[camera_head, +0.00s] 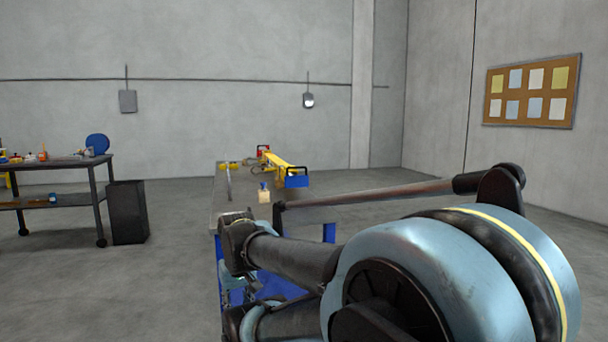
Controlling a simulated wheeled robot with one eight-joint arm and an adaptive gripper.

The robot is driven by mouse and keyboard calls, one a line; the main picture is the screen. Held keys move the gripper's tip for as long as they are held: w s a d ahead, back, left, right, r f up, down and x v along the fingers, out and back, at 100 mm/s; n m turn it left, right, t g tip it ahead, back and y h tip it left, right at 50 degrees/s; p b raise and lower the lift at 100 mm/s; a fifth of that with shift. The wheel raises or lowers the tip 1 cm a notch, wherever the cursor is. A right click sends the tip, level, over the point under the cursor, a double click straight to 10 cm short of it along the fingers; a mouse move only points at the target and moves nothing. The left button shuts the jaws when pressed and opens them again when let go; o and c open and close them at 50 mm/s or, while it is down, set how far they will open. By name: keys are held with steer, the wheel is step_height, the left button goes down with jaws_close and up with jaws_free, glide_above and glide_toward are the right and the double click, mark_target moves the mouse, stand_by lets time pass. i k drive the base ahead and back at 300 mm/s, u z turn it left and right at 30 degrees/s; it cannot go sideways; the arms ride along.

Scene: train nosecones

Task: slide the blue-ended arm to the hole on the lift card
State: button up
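A yellow beam with arms lies on the far part of the workbench (224,190). Its blue-ended arm (297,180) is at the near right end, with a dark handle on top. A red end (263,149) shows at the far left. I cannot make out a lift card or any hole at this size. My arm reaches from the lower right toward the bench's near left corner. My gripper's fingers do not show, and my arm hides much of the near bench.
The bench has a blue frame (329,232). To the left are a dark cart (60,165) with small items on it and a black bin (127,212). A pinboard (530,92) hangs on the right wall. The floor between bin and bench is clear.

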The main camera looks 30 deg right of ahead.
mark_target(291, 180)
steer(key=z, duration=0.05)
steer(key=k, duration=0.1)
steer(key=z, duration=0.45)
steer(key=i, duration=1)
steer(key=u, duration=0.05)
